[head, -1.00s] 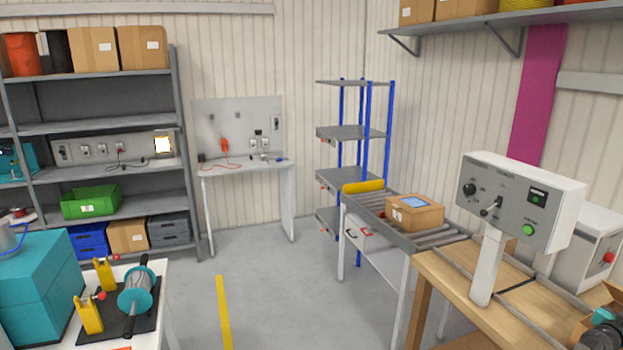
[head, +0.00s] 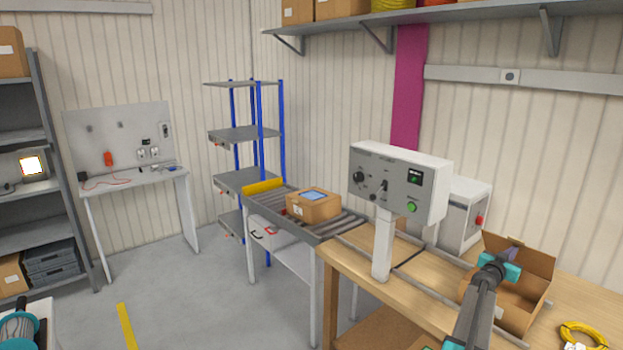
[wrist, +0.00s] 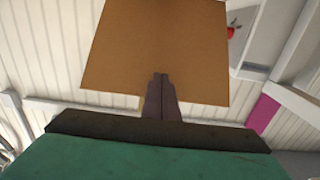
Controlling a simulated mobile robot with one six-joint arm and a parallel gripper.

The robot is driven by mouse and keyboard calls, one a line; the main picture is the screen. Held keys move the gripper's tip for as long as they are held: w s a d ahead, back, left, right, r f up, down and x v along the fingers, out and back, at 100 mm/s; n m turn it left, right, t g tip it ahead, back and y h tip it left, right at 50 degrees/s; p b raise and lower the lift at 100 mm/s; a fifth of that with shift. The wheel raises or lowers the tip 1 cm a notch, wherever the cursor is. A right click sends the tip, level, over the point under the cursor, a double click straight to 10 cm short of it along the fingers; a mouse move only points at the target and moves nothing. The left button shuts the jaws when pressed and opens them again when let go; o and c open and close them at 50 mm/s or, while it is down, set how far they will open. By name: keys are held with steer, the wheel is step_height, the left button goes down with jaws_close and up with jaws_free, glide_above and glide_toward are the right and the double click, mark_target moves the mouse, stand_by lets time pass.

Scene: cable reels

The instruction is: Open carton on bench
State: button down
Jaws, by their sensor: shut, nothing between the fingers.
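A brown cardboard carton (head: 522,314) stands on the wooden bench (head: 368,270) at the right of the head view. Its top looks open, with a back flap (head: 533,262) raised. My gripper (head: 513,252) is over the carton, its fingers in front of the raised flap. In the wrist view the shut, empty fingers (wrist: 160,80) overlap the lower edge of a brown cardboard panel (wrist: 155,45). I cannot tell whether they touch it. My arm hides part of the carton's left side and its inside.
A grey control box (head: 398,185) on a post stands left of the carton, with a white unit (head: 462,215) behind. Another carton (head: 314,207) with a blue label sits on the roller conveyor (head: 340,225). A yellow cable coil (head: 583,337) lies right on the bench.

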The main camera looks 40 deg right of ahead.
steer(key=shift+w+d+r, duration=0.1)
steer(key=shift+d+r, duration=0.75)
steer(key=shift+d, duration=0.25)
steer(key=shift+w+d+r, duration=0.1)
steer(key=shift+d+r, duration=0.7)
steer(key=shift+d, duration=0.25)
steer(key=d+r, duration=0.2)
steer(key=d, duration=0.7)
steer(key=shift+w+r, duration=0.2)
steer(key=shift+r, duration=0.05)
steer(key=shift+a, duration=0.15)
stand_by(0.4)
step_height(320, 180, up, 3)
glide_above(516, 243)
steer(key=shift+a, duration=0.25)
stand_by(0.9)
